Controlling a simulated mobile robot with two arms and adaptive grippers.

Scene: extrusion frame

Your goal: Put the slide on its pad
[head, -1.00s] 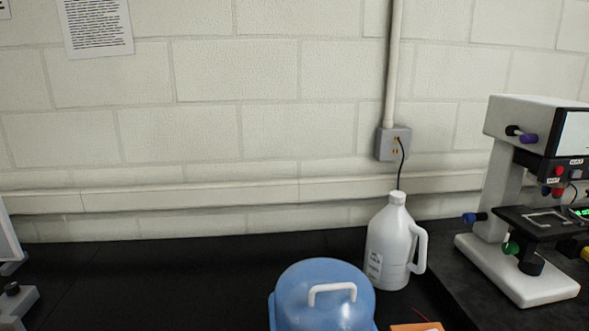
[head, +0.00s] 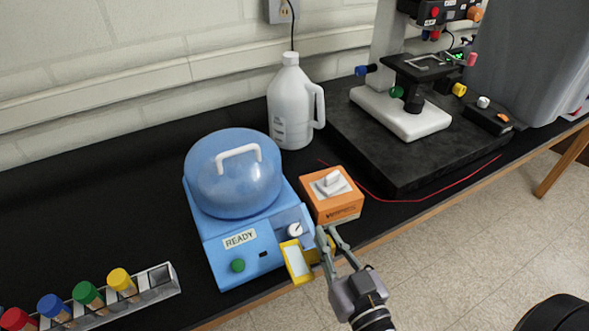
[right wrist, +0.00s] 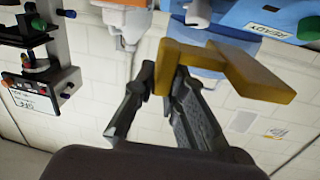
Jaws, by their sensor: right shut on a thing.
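A yellow-framed slide with a pale middle (head: 297,261) is in my right gripper (head: 327,243), at the bench's front edge beside the blue centrifuge. In the right wrist view the slide (right wrist: 245,74) shows as a yellow plate with a block-like end, and the right gripper (right wrist: 167,84) is shut on that end. The microscope (head: 402,112) stands at the back right, with a pale rectangular outline on its dark stage (head: 428,70). I cannot make out for certain which surface is the pad. My left gripper is not in view.
The blue centrifuge (head: 236,232), labelled READY, and an orange box (head: 333,205) stand close to the slide. A white jug (head: 291,110) is behind them. A rack (head: 155,284) of coloured-cap tubes is front left. A red cord (head: 425,199) runs past the microscope's black slab (head: 400,165).

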